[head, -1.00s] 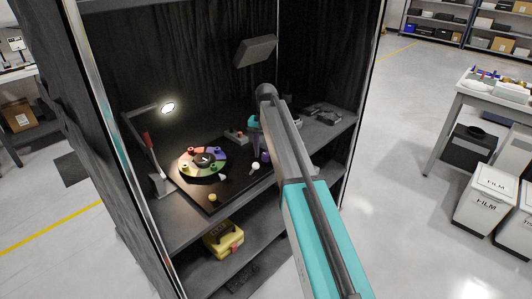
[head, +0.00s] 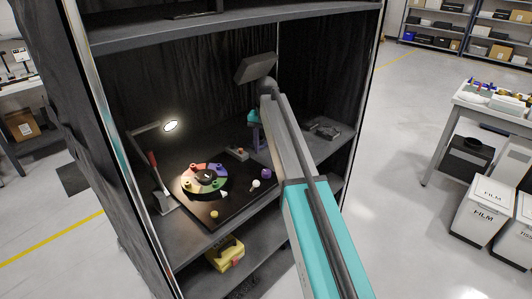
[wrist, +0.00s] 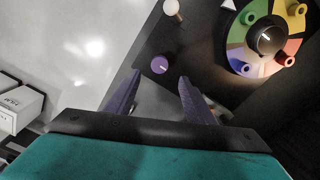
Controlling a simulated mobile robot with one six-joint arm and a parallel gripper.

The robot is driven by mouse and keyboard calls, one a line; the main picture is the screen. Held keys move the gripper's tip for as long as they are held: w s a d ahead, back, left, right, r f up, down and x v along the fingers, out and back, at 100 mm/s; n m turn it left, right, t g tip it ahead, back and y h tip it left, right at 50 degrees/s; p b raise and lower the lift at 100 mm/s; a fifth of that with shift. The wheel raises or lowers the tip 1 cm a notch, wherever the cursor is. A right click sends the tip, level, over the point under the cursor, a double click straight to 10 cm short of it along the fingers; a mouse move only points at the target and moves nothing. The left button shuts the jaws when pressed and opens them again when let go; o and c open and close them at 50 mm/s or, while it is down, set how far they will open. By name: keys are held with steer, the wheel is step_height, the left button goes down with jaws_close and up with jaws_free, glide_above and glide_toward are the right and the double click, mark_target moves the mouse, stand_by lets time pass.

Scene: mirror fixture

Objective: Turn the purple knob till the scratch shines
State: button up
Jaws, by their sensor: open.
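The purple knob (head: 266,174) stands near the right edge of a dark board in the cabinet. In the wrist view the knob (wrist: 159,65), with a white mark on top, shows just beyond and between my fingertips. My gripper (wrist: 160,77) is open and empty, its two purple fingers apart and not seen touching the knob. In the head view my gripper (head: 256,137) hangs up and left of the knob, partly behind my arm. A ring of coloured segments with pegs and a black centre dial (head: 205,177) lies left. I cannot make out a scratch.
A white-topped knob (head: 256,184) stands close beside the purple one, and a yellow knob (head: 214,214) at the front. A lit lamp (head: 170,126) leans over the board. A dark panel (head: 256,67) hangs above; the cabinet's right post is near my arm.

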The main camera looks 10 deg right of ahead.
steer(key=shift+r+p, duration=0.6)
steer(key=shift+r, duration=1.15)
